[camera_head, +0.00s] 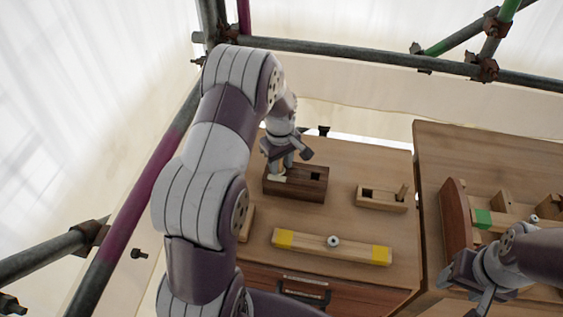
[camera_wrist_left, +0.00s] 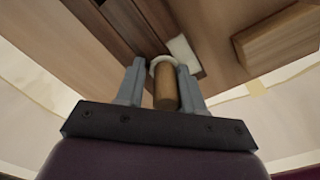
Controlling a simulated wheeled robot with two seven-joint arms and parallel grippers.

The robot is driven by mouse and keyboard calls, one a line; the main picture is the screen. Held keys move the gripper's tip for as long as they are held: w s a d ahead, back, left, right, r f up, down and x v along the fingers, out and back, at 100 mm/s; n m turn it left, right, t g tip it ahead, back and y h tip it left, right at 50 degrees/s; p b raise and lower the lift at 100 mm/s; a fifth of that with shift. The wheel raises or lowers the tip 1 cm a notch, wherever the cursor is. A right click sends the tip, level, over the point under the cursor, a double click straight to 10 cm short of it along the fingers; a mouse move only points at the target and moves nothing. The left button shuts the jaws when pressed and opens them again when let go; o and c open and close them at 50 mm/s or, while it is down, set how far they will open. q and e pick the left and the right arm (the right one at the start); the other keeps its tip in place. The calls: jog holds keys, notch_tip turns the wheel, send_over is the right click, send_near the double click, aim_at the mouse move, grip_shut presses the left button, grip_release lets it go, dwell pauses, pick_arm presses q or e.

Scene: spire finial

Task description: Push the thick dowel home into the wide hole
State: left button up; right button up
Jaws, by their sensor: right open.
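The thick dowel (camera_wrist_left: 166,92) is a short light-brown wooden cylinder in the left wrist view. It stands between the fingers of my left gripper (camera_wrist_left: 162,72), which appear shut on it. A pale ring shows at its far end, where it meets the dark wooden block. In the head view my left gripper (camera_head: 282,166) is low over the left end of the dark block (camera_head: 310,191). A dark square opening shows in the block's right part. The wide hole under the dowel is hidden, so its depth cannot be told. My right gripper (camera_head: 470,288) is open and empty at the lower right.
A light block (camera_head: 381,201) with an opening and a thin peg (camera_head: 402,191) stands to the right. A yellow-ended bar (camera_head: 318,246) with a knob lies in front. A tray (camera_head: 455,215) with wooden parts is on the right table. Scaffold tubes (camera_head: 370,57) run behind.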

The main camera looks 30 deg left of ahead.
pick_arm(q)
jog(key=shift+s+f, duration=0.65)
jog(key=shift+f, duration=0.05)
jog(key=r, duration=1.3)
jog(key=shift+w+a+r, duration=0.1)
jog(key=shift+w, duration=0.25)
jog(key=shift+s+d+r, duration=0.15)
jog(key=shift+d, duration=0.05)
jog(key=s+d+f+m, duration=0.1)
jog(key=s+d+m, duration=0.3)
jog(key=s+m, duration=0.2)
jog(key=s+d+f+m+t, duration=0.1)
jog(key=s+d+m, duration=0.4)
jog(key=s, duration=0.5)
jog(key=shift+f+m, duration=0.3)
jog(key=shift+m, duration=0.4)
